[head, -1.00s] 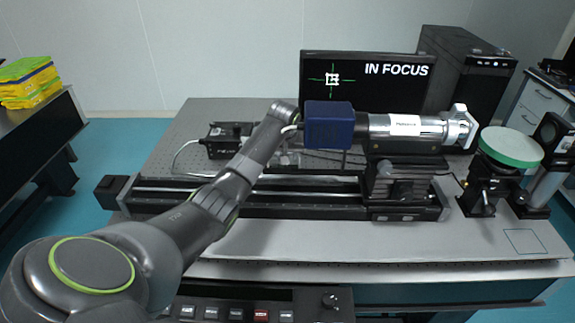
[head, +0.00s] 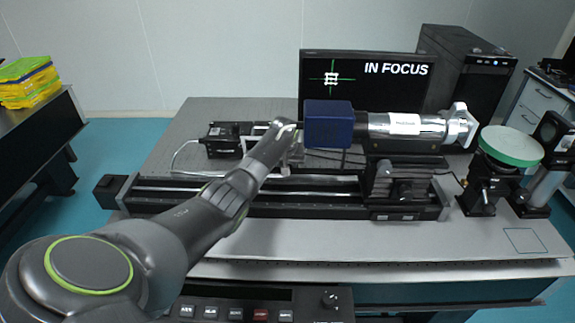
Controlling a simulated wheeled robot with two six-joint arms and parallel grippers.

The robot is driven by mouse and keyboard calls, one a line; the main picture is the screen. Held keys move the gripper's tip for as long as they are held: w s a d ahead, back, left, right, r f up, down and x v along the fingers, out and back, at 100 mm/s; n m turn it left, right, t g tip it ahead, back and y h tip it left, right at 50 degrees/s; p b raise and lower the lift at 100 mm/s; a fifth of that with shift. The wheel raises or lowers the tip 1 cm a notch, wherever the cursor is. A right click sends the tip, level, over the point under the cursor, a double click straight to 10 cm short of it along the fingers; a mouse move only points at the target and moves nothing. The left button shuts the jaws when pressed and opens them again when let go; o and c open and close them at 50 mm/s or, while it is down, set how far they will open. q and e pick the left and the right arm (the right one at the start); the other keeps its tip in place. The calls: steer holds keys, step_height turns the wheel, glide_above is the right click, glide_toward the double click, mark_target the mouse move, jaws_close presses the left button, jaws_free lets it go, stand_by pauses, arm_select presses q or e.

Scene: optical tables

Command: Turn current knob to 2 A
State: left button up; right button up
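A black control panel (head: 235,293) is set in the front of the table at the bottom of the view. A round dark knob (head: 330,299) is at its right end. Its label and setting are too small to read, so I cannot confirm that it is the current knob. My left arm reaches across the table. Its gripper (head: 288,134) is beside the left end of the blue box (head: 328,124), mostly hidden by my own wrist. I cannot tell whether the fingers are open or shut, or whether they touch anything. My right gripper is out of view.
A silver tube (head: 405,125) joins the blue box above a black rail (head: 310,205). The monitor (head: 400,75) reads "IN FOCUS". A small black device (head: 222,140) stands at the back left. A green disc (head: 511,146) stands right. The front table strip (head: 330,240) is clear.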

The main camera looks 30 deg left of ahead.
arm_select(q)
jaws_close()
steer(key=shift+r+m+h+p, duration=0.15)
steer(key=shift+m+h+p, duration=0.15)
steer(key=shift+m+p, duration=0.35)
steer(key=shift+a+m, duration=0.1)
steer(key=shift+m, duration=0.35)
steer(key=shift+m+t+h, duration=0.3)
steer(key=shift+m+h, duration=0.3)
steer(key=shift+m, duration=0.6)
steer(key=shift+o, duration=0.6)
jaws_free()
